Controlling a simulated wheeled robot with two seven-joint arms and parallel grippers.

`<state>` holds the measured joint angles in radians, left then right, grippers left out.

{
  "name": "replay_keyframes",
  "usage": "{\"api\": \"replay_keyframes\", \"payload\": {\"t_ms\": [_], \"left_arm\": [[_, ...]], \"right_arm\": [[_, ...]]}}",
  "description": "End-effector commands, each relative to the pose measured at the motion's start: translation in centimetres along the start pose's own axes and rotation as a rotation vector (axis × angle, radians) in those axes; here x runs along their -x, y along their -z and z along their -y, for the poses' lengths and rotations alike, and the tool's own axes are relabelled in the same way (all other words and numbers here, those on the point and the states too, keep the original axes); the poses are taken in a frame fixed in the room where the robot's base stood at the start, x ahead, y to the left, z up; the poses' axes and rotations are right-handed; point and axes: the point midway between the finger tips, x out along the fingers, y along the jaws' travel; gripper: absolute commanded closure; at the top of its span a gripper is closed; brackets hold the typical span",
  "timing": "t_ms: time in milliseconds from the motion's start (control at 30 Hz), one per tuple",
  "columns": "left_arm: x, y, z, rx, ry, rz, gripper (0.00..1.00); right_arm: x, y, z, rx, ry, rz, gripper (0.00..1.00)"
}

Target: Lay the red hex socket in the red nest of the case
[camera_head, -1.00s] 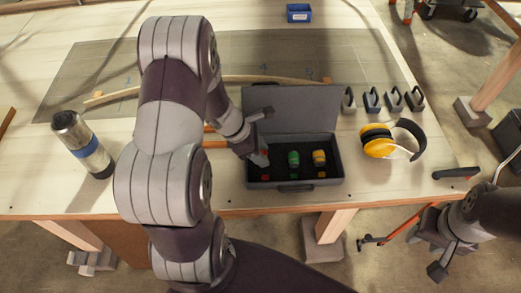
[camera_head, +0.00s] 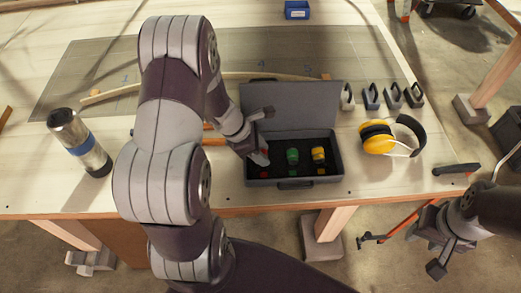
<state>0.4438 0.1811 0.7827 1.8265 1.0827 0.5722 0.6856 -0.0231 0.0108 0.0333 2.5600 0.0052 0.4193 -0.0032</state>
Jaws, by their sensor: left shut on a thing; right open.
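The dark case (camera_head: 283,183) stands open near the table's front edge, its lid (camera_head: 293,106) tilted back. Inside, a green socket (camera_head: 292,156) sits in the middle and a yellow socket (camera_head: 318,154) to its right. A small red mark (camera_head: 264,174) shows at the left of the case floor. My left gripper (camera_head: 262,156) is low over the left part of the case, shut on the red hex socket, which is mostly hidden by the fingers. I cannot tell whether the socket touches the nest. My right gripper (camera_head: 437,256) is open and empty, off the table at lower right.
Yellow ear defenders (camera_head: 378,138) lie right of the case, with several dark clamps (camera_head: 392,97) behind them. A bent lath (camera_head: 160,86) lies behind my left arm. A blue bin (camera_head: 297,10) is at the back.

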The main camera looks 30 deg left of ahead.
Motion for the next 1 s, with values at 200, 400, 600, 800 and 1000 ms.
{"api": "replay_keyframes", "payload": {"t_ms": [200,400,600,800,1000], "left_arm": [[-0.2,0.1,0.0,0.000,0.000,0.000,0.88],[-0.6,0.3,0.0,0.000,0.000,0.000,0.88],[-0.9,0.5,0.0,0.000,0.000,0.000,0.88],[-1.2,0.7,0.0,0.000,0.000,0.000,0.88],[-1.2,0.7,0.0,0.000,0.000,0.000,0.48]], "right_arm": [[-0.2,0.0,0.0,0.000,0.000,0.000,0.57],[-0.6,-0.1,0.0,0.000,0.000,0.000,0.57],[-0.9,-0.1,0.0,0.000,0.000,0.000,0.57],[-1.2,-0.1,0.0,0.000,0.000,0.000,0.57],[-1.2,-0.1,0.0,0.000,0.000,0.000,0.57]]}}
